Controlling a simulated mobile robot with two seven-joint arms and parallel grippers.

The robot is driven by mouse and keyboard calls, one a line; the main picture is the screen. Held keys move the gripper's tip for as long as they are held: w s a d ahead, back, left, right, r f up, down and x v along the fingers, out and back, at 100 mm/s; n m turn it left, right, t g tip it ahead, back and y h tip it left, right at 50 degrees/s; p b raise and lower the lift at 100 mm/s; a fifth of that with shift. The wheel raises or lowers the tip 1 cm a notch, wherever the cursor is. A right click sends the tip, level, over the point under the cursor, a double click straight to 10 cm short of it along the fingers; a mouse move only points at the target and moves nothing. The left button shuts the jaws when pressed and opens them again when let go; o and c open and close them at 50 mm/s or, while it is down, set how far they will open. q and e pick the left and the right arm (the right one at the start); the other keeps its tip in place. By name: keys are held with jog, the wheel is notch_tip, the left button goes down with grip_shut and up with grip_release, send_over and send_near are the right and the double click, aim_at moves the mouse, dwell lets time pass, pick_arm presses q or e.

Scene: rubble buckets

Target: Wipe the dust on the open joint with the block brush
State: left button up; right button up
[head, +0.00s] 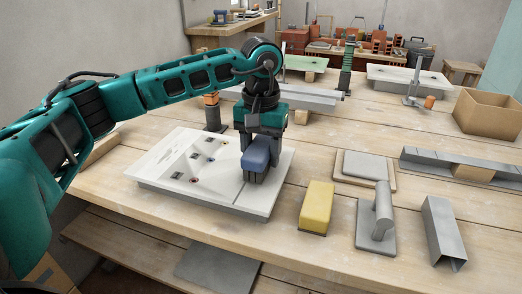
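A pale slab (168,166) lies on the wooden bench, with several small dark-rimmed holes and thin lines on its left half. Dust and the open joint are too small to tell apart there. My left gripper (262,172) points down over the slab's right half. It appears shut on a blue block with a grey lower part, which looks like the block brush (256,158). I cannot tell whether its underside touches the slab; the gripper and block hide that area. My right gripper is not in view.
A yellow block (317,204) with a dark base, a grey float with a handle (379,222) and a grey channel (440,230) lie right of the slab. A flat grey plate (362,166) and long metal profile (455,164) lie behind. A cardboard box (488,113) stands far right.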

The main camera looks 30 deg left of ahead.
pick_arm(q)
jog(key=shift+f+b, duration=0.45)
jog(key=shift+f, duration=0.15)
jog(key=shift+a, duration=0.15)
jog(key=shift+s+a+f, duration=0.1)
jog(key=shift+s+a, duration=0.15)
jog(key=shift+a, duration=0.55)
jog(key=shift+s+a+f, duration=0.1)
jog(key=shift+s+a, duration=0.1)
jog(key=shift+a, duration=0.6)
jog(key=shift+r+p, duration=0.55)
jog(key=shift+r, duration=0.3)
jog(key=shift+w, duration=0.1)
jog(key=shift+w+d, duration=0.2)
jog(key=shift+d, duration=0.7)
jog(key=shift+w+d, duration=0.2)
jog(key=shift+d, duration=0.65)
